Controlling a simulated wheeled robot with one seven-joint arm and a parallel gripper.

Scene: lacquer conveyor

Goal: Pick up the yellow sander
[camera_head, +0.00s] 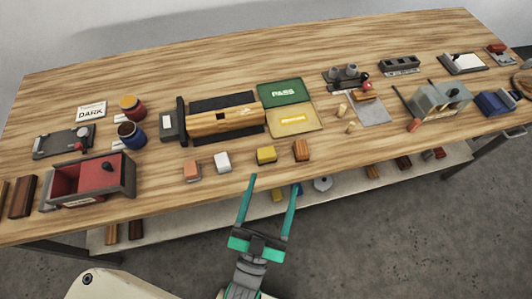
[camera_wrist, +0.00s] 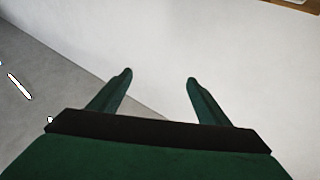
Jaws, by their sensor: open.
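The yellow sander (camera_head: 266,155) is a small yellow block with a darker lower part, near the front edge of the wooden table in the head view. It stands between a white block and a brown block. My gripper (camera_head: 273,178) has long teal fingers. They are spread apart with nothing between them, just in front of the table edge and short of the sander in the picture. In the wrist view my gripper (camera_wrist: 158,75) shows two open, empty fingers against a pale wall; the sander is not in that view.
An orange block (camera_head: 192,171), a white block (camera_head: 222,162) and a brown block (camera_head: 301,150) flank the sander. Behind it are a wooden roller piece (camera_head: 222,123) and a yellow mat (camera_head: 292,121). A lower shelf (camera_head: 340,190) holds more items.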

